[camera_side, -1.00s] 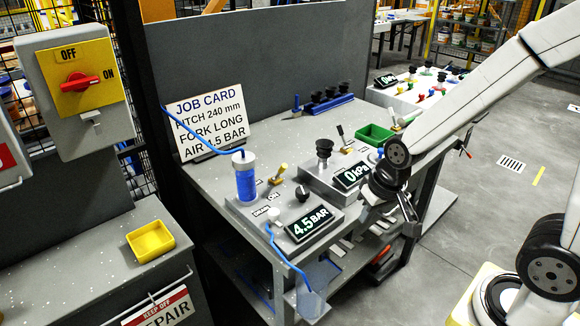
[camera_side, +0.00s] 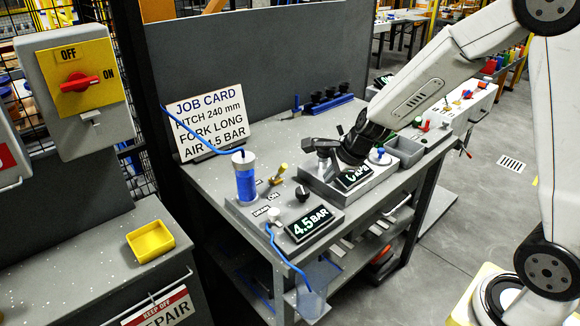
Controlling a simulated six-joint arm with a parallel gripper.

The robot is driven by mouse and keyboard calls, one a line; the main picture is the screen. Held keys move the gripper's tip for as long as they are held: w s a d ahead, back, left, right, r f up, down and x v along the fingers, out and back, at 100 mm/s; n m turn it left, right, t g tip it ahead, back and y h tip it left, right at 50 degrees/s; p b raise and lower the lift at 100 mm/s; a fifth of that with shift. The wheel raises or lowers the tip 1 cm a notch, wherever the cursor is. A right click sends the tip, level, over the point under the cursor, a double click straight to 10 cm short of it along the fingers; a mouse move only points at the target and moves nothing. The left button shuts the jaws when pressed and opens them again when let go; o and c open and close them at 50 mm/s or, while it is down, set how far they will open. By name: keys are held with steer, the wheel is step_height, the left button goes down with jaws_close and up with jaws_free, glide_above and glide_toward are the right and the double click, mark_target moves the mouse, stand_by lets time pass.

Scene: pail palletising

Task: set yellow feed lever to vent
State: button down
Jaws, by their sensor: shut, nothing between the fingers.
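The yellow feed lever (camera_side: 281,171) stands on the grey bench, a small yellow-tipped lever on a brass-coloured base behind the pressure panel. It leans up to the right. My gripper (camera_side: 318,150) is shut and empty. It is to the right of the lever, over the box with the kPa display (camera_side: 352,177), and apart from the lever in this view. It hides the black knob on that box.
A blue filter bowl (camera_side: 245,180) with a hose stands left of the lever. A black regulator knob (camera_side: 302,194) and the 4.5 BAR display (camera_side: 308,225) are in front. The job card (camera_side: 210,122) stands behind. A grey tray (camera_side: 405,150) is at the right.

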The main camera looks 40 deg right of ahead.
mark_target(304, 187)
steer(key=w+d+m+t, duration=0.1)
steer(key=w+d+m, duration=0.3)
steer(key=m, duration=0.6)
steer(key=shift+w+m+t, duration=0.3)
steer(key=shift+w, duration=0.7)
steer(key=shift+a+f, duration=0.1)
steer(key=shift+f, duration=0.1)
steer(key=shift+x, duration=5)
steer(key=shift+w+r, duration=0.1)
steer(key=shift+r, duration=0.05)
steer(key=shift+w+a+r, duration=0.1)
steer(key=shift+w+r, duration=0.2)
steer(key=shift+w, duration=0.45)
steer(key=shift+w+a+r, duration=0.1)
steer(key=shift+w+r, duration=0.25)
steer(key=shift+w, duration=0.45)
steer(key=shift+w, duration=0.15)
